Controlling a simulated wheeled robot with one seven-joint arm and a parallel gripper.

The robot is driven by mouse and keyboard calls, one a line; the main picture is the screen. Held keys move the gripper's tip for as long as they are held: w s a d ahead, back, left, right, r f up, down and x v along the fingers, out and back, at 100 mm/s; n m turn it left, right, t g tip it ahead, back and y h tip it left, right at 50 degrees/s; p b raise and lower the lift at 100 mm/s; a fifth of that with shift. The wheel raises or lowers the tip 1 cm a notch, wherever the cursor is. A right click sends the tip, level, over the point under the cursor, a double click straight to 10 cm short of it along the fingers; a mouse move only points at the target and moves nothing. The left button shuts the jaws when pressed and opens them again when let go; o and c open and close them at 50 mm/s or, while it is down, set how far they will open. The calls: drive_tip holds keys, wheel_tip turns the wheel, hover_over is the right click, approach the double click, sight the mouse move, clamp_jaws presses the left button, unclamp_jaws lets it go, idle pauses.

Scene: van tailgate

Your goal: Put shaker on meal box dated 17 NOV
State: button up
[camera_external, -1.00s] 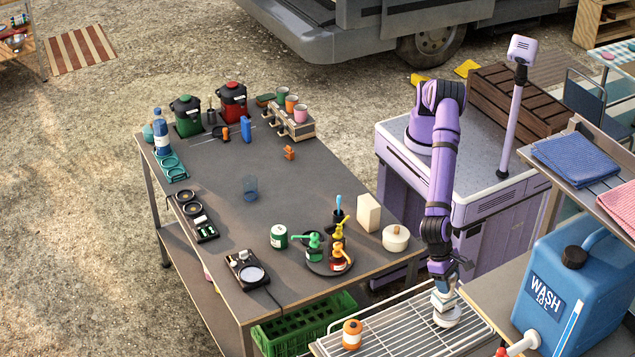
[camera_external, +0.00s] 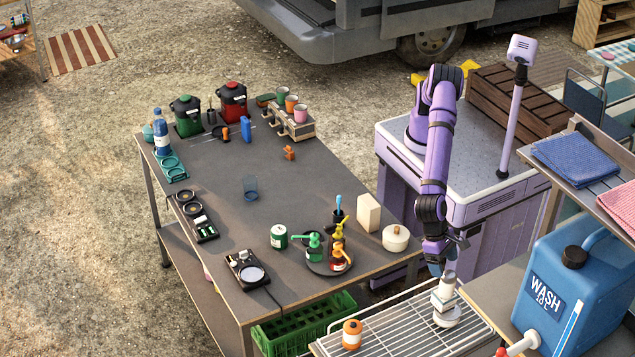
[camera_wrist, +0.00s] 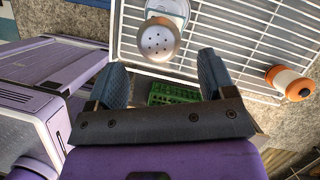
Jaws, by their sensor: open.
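A shaker with a grey perforated top (camera_external: 447,283) stands upright on the wire rack side, on or over a wider white piece (camera_external: 447,318). In the wrist view the shaker top (camera_wrist: 157,40) shows just beyond my fingertips, with a white shape with a bluish patch (camera_wrist: 172,8) behind it. I cannot tell whether that white piece is a meal box, and no date is readable. My gripper (camera_external: 446,262) is open and empty, just above the shaker; in the wrist view its two fingers (camera_wrist: 160,78) are spread apart.
The wire rack (camera_external: 405,330) also carries an orange-and-white jar (camera_external: 352,334), seen right in the wrist view (camera_wrist: 289,82). A blue wash container (camera_external: 575,290) stands close on the right. A green crate (camera_external: 305,325) sits below the table (camera_external: 215,260).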

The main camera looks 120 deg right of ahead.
drive_tip(key=shift+v, duration=2.65)
drive_tip(key=w+d+r+n+t, duration=0.1)
drive_tip(key=d+r+n, duration=0.1)
drive_tip(key=d+r, duration=0.7)
drive_tip(key=d+r+n+t, duration=0.15)
drive_tip(key=d+r, duration=0.35)
drive_tip(key=d, duration=0.8)
drive_tip(key=w+d+r+n+t, duration=0.15)
drive_tip(key=d+r, duration=0.45)
drive_tip(key=d, duration=0.6)
drive_tip(key=s+d+r+n+t+h, duration=0.1)
drive_tip(key=s+d+r+n, duration=0.1)
drive_tip(key=s+d, duration=0.65)
drive_tip(key=s+d+r+n+t+h, duration=0.1)
drive_tip(key=s+d+r+n, duration=0.3)
drive_tip(key=d, duration=0.7)
drive_tip(key=s+d+f+n+h, duration=0.1)
drive_tip(key=s+d+f, duration=0.2)
drive_tip(key=s, duration=0.4)
drive_tip(key=s+d+f+n+t+h, duration=0.1)
drive_tip(key=s+d+f, duration=0.3)
drive_tip(key=s+d, duration=0.2)
drive_tip(key=shift+s+d, duration=0.2)
drive_tip(key=shift+s, duration=0.75)
